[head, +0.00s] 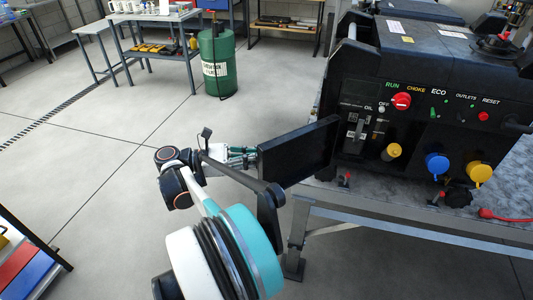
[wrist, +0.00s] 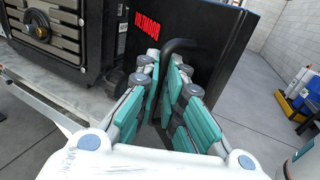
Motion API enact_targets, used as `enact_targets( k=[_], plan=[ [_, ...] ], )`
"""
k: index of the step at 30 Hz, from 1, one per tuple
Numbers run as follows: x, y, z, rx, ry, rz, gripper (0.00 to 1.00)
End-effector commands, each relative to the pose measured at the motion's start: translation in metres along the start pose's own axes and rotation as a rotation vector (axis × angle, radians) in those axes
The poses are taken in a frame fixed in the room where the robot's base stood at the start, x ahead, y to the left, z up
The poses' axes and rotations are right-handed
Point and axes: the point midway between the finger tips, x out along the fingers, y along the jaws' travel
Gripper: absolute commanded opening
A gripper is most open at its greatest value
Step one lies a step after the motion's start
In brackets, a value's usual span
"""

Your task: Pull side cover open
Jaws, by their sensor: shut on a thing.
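The side cover (head: 300,150) is a flat black panel that stands out to the left from the black machine (head: 420,80) in the head view. In the wrist view the cover (wrist: 215,50) rises behind my fingers, with red lettering near its top left. A black curved handle (wrist: 182,44) is at the cover, and its lower part is hidden between my fingers. My gripper (wrist: 166,62) has teal pads and is shut on this handle. In the head view my gripper (head: 242,154) is at the cover's left end, partly hidden by my arm.
The machine stands on a grey-topped table (head: 345,195) with metal legs. A green barrel (head: 217,62) and a workbench (head: 160,40) are further back. A rack with red and blue bins (head: 25,265) is at the lower left. Open floor lies left of the cover.

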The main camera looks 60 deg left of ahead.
Motion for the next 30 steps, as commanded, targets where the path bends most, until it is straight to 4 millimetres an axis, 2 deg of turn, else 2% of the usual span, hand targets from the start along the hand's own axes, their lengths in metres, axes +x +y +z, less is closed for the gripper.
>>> enact_targets(
  k=[1,12,15,16,26,30],
  plan=[
    [0.006,0.001,-0.001,-0.002,0.002,-0.006,0.0],
    [0.005,0.001,-0.001,-0.003,0.003,-0.005,0.0],
    [0.005,0.001,-0.001,-0.003,0.002,-0.005,0.26],
    [0.004,0.001,-0.001,-0.002,0.002,-0.005,0.29],
    [0.001,0.0,0.001,-0.001,0.002,-0.004,0.29],
    [0.001,0.0,0.013,-0.001,0.001,-0.004,0.29]
  ],
)
